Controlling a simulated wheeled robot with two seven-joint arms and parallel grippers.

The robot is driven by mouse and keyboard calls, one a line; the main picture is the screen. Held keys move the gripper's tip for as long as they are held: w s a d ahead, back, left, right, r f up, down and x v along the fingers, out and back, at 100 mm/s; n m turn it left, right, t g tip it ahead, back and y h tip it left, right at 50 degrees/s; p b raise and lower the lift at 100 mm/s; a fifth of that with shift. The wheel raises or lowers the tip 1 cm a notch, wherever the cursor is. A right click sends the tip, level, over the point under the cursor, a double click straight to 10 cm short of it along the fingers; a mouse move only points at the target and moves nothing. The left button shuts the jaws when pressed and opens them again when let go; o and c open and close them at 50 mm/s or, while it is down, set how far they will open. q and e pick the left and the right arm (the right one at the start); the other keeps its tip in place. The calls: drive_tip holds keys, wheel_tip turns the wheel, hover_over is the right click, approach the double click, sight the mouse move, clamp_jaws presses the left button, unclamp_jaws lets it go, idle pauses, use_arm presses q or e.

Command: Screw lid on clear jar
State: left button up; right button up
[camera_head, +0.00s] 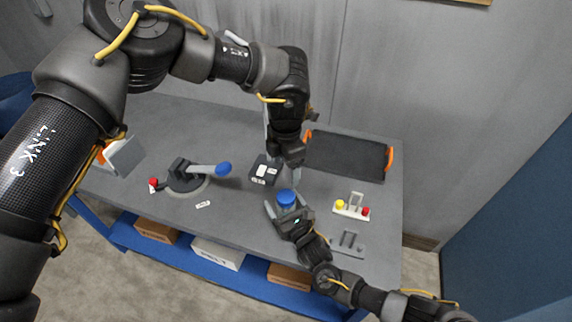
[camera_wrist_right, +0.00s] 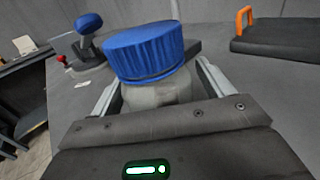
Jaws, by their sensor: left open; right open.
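The blue ribbed lid (camera_head: 286,197) sits on top of the clear jar (camera_wrist_right: 158,94), and it shows large in the right wrist view (camera_wrist_right: 146,50). I cannot tell how tightly it is seated. My right gripper (camera_head: 287,211) is open, with one finger on each side of the jar below the lid. The jar's lower part is hidden behind the gripper body. My left gripper (camera_head: 286,171) is open and empty, pointing down just behind the lid, beside a small black box. Its fingertips are partly hard to make out.
The black box (camera_head: 265,170) stands left of my left gripper. A black tray with orange handles (camera_head: 345,157) lies at the back right. A blue-knobbed lever device (camera_head: 188,176) stands at left. Small fixtures with yellow and red knobs (camera_head: 352,206) are at right.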

drive_tip(key=b+v, duration=0.1)
drive_tip(key=v, duration=0.9)
drive_tip(key=shift+s+d+b, duration=0.2)
drive_tip(key=shift+s+b, duration=0.1)
drive_tip(key=shift+s, duration=0.05)
drive_tip(key=shift+s, duration=0.1)
